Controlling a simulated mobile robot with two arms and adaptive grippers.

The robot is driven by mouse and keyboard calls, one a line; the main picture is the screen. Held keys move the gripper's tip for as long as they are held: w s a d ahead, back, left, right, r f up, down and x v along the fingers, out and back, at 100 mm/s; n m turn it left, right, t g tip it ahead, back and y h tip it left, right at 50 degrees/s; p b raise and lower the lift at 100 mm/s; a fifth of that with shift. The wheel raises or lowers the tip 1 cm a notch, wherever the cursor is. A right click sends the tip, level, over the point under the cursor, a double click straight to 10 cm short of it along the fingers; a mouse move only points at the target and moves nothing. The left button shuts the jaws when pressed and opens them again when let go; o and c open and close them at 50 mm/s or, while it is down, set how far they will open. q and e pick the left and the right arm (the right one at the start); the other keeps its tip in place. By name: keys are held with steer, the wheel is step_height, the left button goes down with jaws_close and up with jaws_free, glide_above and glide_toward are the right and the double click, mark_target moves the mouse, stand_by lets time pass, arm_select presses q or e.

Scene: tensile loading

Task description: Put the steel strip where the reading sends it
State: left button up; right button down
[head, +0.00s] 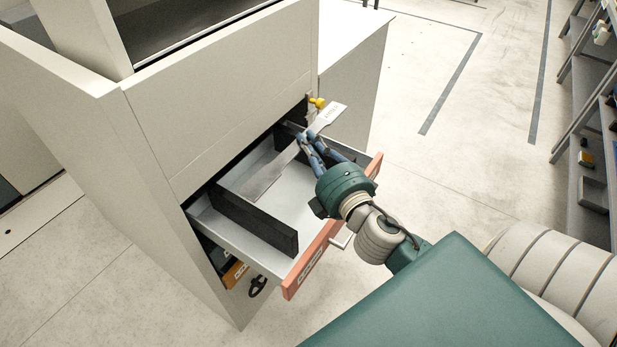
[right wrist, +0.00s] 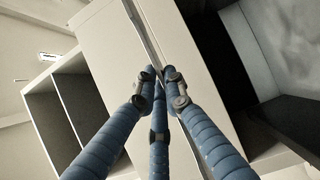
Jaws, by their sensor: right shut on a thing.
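The steel strip (head: 265,179) is a flat grey piece with wider ends and a narrow middle. My right gripper (head: 306,139) is shut on its narrow middle, over the open drawer (head: 316,254) with the red-orange front. The strip's near-left end appears over the drawer floor between two black dividers; I cannot tell whether it touches. Its far end, with small marking, points up and right toward the drawer's right side. In the right wrist view the strip (right wrist: 143,38) shows edge-on between my fingertips (right wrist: 160,78). My left gripper is not in view.
The white cabinet (head: 222,95) rises directly behind the drawer. A black divider (head: 256,222) stands in the drawer. A yellow part (head: 317,102) sits by the cabinet's right edge. Below the drawer is an orange label piece (head: 235,273). Shelving (head: 592,130) stands far right, with clear floor between.

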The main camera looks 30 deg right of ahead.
step_height(320, 180, down, 10)
steer(key=b, duration=0.3)
steer(key=shift+r, duration=0.1)
